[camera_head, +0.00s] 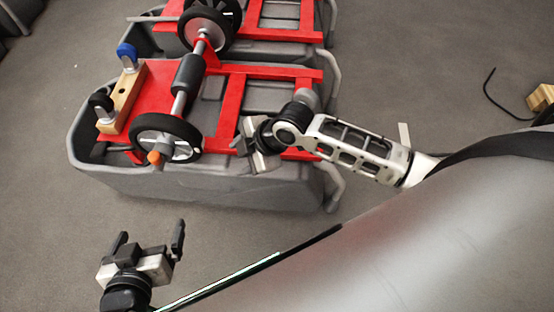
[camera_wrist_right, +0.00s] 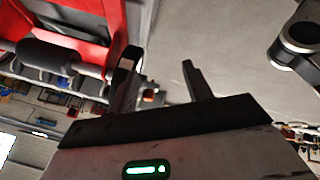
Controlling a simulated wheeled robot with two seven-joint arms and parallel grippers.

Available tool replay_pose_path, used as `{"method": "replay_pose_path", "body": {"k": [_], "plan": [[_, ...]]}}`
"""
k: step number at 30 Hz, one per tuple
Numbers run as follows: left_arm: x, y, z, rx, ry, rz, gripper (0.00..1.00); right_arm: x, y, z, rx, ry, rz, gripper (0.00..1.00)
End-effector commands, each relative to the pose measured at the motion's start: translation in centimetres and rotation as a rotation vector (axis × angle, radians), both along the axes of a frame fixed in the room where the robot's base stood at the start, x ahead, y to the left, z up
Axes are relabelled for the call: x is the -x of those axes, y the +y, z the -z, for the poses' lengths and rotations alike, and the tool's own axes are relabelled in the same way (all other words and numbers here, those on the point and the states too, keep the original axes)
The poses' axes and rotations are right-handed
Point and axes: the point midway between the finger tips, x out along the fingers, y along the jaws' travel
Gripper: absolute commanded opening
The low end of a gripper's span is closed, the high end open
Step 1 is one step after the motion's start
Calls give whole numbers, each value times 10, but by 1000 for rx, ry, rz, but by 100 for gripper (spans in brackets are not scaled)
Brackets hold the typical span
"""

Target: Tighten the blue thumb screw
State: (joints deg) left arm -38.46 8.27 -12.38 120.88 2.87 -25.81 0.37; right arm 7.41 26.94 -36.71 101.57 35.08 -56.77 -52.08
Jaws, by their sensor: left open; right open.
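The blue thumb screw (camera_head: 126,52) stands at the far left end of a wooden block (camera_head: 121,97) on the red frame (camera_head: 150,88). A black knob (camera_head: 100,102) stands at the block's near end. My left gripper (camera_head: 148,236) is open and empty in front of the grey tank (camera_head: 215,188), well apart from the blue screw. My right gripper (camera_head: 246,140) is over the red frame, right of the near wheel and away from the screw. The right wrist view shows its open, empty fingers (camera_wrist_right: 157,72). I cannot make out the blue screw there.
An axle with a black roller (camera_head: 187,82) and two black wheels, the near one with an orange end (camera_head: 154,157), lies across the frame. A second tank is behind. A black cable (camera_head: 490,92) and wooden block (camera_head: 541,97) lie at right. Grey floor is clear at left.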

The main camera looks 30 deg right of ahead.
Motion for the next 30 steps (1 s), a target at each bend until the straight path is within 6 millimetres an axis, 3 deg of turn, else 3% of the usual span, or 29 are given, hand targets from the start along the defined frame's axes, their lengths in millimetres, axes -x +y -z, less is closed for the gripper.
{"method": "replay_pose_path", "body": {"k": [5,11,21,30], "plan": [[6,-3,-4,9,24,3,100,23,16,-10,-170,15,219,50],[6,-3,-10,9,24,2,100,43,16,-24,-343,32,477,50],[6,-3,-19,7,25,3,100,79,-18,-48,-580,38,894,50],[6,-2,-21,4,25,2,100,94,-40,-57,-656,22,1046,50]]}}
